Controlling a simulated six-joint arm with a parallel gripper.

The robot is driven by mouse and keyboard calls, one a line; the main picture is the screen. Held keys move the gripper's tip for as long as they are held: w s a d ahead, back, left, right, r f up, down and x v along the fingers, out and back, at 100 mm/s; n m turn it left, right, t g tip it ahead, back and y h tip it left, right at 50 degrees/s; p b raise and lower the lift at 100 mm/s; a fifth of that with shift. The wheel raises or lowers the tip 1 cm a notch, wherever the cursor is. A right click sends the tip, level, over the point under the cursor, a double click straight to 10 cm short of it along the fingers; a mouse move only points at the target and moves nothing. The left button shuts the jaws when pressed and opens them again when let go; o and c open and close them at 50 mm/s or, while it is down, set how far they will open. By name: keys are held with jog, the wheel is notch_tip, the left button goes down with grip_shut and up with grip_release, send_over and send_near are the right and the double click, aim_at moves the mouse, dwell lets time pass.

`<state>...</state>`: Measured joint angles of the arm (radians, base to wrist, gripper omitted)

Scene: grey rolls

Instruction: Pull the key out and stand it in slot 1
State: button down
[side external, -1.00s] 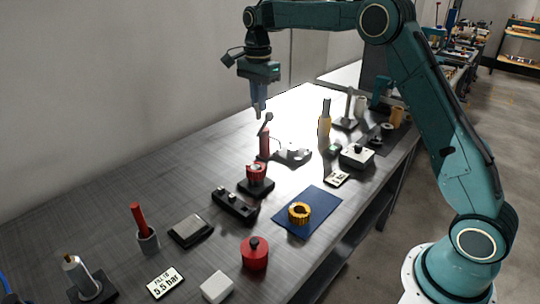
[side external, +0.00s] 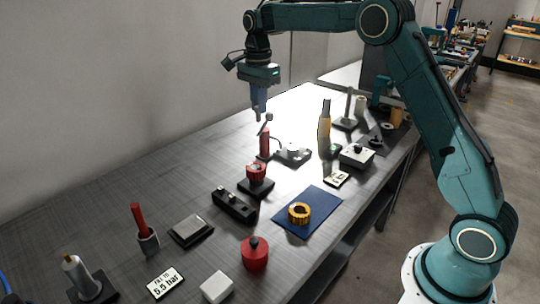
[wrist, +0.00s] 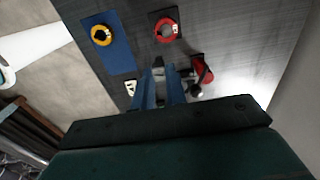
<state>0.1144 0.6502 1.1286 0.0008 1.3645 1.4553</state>
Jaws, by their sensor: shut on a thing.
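My gripper (side external: 259,113) is high over the far part of the bench, its fingers pointing down. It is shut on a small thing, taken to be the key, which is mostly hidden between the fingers. In the wrist view my gripper's two blue-grey fingers (wrist: 162,88) have a narrow gap between them. A black block (side external: 235,205) with several raised parts lies mid-bench, apart from the gripper. A red slotted collar (side external: 256,172) stands on a black base beside it; it also shows in the wrist view (wrist: 166,30). I cannot make out any slot number.
A red cylinder with a ball-ended lever (side external: 265,142) stands just below my gripper. A grey device (side external: 292,153) lies beside it. A yellow ring (side external: 299,213) lies on a blue mat (side external: 322,205). The left far bench is clear.

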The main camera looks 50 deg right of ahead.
notch_tip(320, 180, down, 13)
jog(key=shift+f, duration=0.2)
dwell(2.5)
dwell(0.3)
jog(key=s+a+r, duration=0.5)
jog(key=a+r, duration=0.5)
jog(key=a, duration=0.2)
notch_tip(320, 180, down, 15)
jog(key=shift+s+f, duration=0.2)
jog(key=shift+f, duration=0.15)
jog(key=shift+f, duration=2)
jog(key=shift+f, duration=0.1)
